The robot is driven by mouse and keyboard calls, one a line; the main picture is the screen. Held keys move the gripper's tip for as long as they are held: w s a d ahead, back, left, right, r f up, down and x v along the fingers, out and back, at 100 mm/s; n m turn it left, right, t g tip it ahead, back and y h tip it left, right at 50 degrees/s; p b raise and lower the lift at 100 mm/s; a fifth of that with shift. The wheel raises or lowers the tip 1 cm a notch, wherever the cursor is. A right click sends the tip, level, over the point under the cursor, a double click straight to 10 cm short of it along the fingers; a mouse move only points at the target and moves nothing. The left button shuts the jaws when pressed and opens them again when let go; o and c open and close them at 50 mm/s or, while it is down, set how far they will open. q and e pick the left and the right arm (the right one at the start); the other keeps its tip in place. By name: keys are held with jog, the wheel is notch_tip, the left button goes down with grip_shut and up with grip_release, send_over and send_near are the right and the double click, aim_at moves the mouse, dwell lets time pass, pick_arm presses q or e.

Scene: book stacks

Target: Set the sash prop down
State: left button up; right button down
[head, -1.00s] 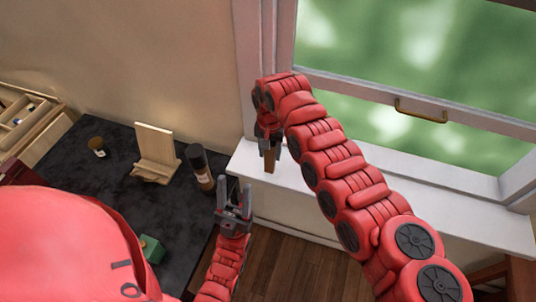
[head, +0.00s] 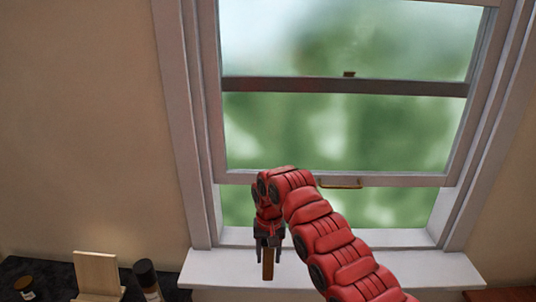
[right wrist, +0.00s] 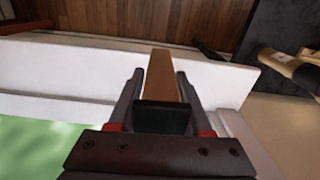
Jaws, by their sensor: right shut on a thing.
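The sash prop (head: 268,268) is a short brown wooden bar. My right gripper (head: 269,254) is shut on it and points down over the white window sill (head: 360,270). In the right wrist view the prop (right wrist: 162,75) sticks out beyond the fingers of my right gripper (right wrist: 158,90), above the sill (right wrist: 60,72). I cannot tell whether its lower end touches the sill. The lower window sash (head: 340,135) is raised, with a gap under its bottom rail and a brass handle (head: 340,186). My left gripper is not in view.
A dark table (head: 60,285) at lower left holds a wooden stand (head: 97,272), a dark bottle (head: 148,278) and a small brown jar (head: 25,287). The sill to the right of the prop is clear, though my right arm crosses above it.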

jog(key=d+r, duration=0.1)
jog(key=d, duration=0.7)
jog(key=d+r+b, duration=0.1)
jog(key=d+r, duration=0.1)
jog(key=d, duration=0.7)
jog(key=shift+w+d+r, duration=0.2)
jog(key=shift+w+r, duration=0.05)
jog(key=shift+w, duration=0.2)
